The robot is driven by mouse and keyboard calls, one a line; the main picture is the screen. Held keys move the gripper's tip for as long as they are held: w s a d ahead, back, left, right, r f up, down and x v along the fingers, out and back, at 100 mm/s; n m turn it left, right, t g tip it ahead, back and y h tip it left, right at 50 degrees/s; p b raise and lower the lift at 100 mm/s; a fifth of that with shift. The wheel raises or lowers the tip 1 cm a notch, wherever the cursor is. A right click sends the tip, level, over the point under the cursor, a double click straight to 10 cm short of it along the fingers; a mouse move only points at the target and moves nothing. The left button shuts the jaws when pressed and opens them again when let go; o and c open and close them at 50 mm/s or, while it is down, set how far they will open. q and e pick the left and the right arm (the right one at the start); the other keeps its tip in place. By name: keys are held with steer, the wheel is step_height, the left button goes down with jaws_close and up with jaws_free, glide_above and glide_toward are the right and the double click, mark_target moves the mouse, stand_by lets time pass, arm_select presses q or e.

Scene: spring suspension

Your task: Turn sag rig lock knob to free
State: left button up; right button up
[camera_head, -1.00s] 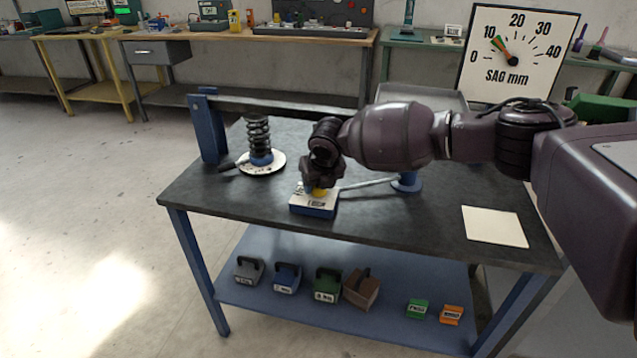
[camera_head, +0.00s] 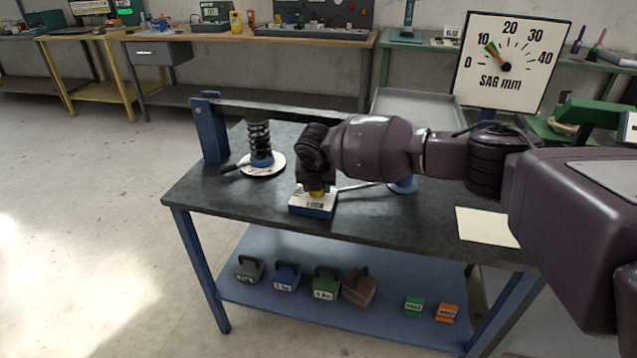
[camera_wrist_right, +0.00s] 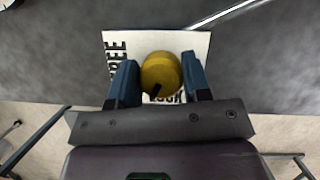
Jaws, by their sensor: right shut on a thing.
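The sag rig lock knob is a round yellow knob (camera_wrist_right: 161,72) on a white-topped blue block (camera_head: 313,209) at the table's front. In the right wrist view, FREE is printed at the plate's left and LOCK, partly covered, at its lower edge. A dark mark on the knob points down and slightly left, nearer LOCK than FREE. My right gripper (camera_wrist_right: 160,80) is shut on the knob, one finger on each side. In the head view the gripper (camera_head: 316,190) hides most of the knob. My left gripper is not in view.
A black coil spring (camera_head: 259,138) stands on a white disc at the rig's left, beside a blue post (camera_head: 210,130). A metal rod runs right from the block. A SAG mm dial (camera_head: 510,62) stands behind. A pale sheet (camera_head: 485,227) lies at the right.

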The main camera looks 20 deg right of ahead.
steer(key=m+h, duration=0.1)
steer(key=m, duration=0.2)
steer(key=shift+a+g+p, duration=0.1)
steer(key=shift+g+p, duration=0.25)
steer(key=shift+g, duration=0.05)
steer(key=m+g+h, duration=0.1)
steer(key=m, duration=0.3)
steer(key=shift+f, duration=0.1)
steer(key=m+g, duration=0.1)
steer(key=m, duration=0.2)
steer(key=shift+f, duration=0.1)
steer(key=shift+m+g+h, duration=0.3)
steer(key=shift+m+g, duration=0.4)
steer(key=shift+m, duration=0.8)
steer(key=shift+s, duration=0.1)
steer(key=o, duration=0.9)
